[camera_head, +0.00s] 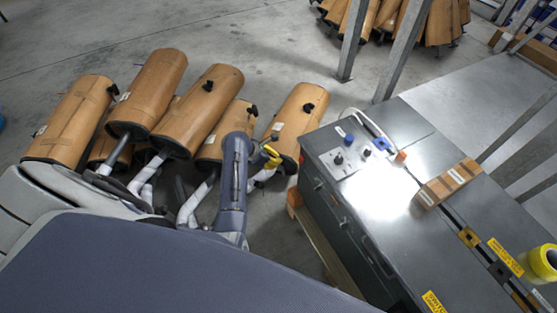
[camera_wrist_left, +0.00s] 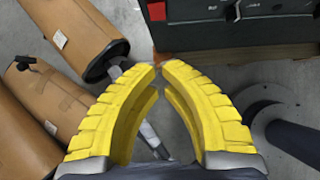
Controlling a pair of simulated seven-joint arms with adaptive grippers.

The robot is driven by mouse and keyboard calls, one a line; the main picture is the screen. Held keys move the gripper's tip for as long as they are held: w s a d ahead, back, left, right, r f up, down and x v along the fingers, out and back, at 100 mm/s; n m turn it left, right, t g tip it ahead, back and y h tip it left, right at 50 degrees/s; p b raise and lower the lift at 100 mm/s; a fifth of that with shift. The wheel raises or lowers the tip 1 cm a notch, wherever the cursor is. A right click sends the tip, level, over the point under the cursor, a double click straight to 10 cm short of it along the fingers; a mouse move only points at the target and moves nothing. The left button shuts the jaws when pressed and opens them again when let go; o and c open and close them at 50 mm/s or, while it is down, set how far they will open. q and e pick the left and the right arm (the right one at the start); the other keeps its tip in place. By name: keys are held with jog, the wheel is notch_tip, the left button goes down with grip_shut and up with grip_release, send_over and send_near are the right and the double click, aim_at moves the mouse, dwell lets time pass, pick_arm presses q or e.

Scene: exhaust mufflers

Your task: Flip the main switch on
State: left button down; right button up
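A dark grey cabinet (camera_head: 335,210) stands right of centre in the head view. A light control panel on its top (camera_head: 352,165) carries dark knobs (camera_head: 348,139), a blue part (camera_head: 380,143) and an orange-red part (camera_head: 400,156). I cannot tell which one is the main switch or how it is set. My left gripper (camera_head: 271,156) is left of the cabinet and apart from it. In the left wrist view its yellow fingers (camera_wrist_left: 159,67) arch together, tips almost meeting, with nothing held. The cabinet's side (camera_wrist_left: 230,36) shows beyond them with a dark knob (camera_wrist_left: 234,13). My right gripper is out of view.
Several brown mufflers (camera_head: 205,105) with pipes lie on the floor at left. A brown block (camera_head: 448,184) and yellow tape roll (camera_head: 541,262) are on the cabinet top. Grey posts (camera_head: 355,38) stand behind it. A wooden pallet (camera_head: 318,243) lies under the cabinet.

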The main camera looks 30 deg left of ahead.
aim_at(301, 159)
pick_arm(q)
jog(key=shift+s+a+f, duration=0.15)
jog(key=shift+s+f, duration=0.2)
jog(key=shift+f, duration=0.1)
dwell(0.3)
jog(key=w+d+r+x, duration=0.1)
jog(key=x, duration=1.2)
jog(key=shift+w+r, duration=0.4)
jog(key=shift+d, duration=0.15)
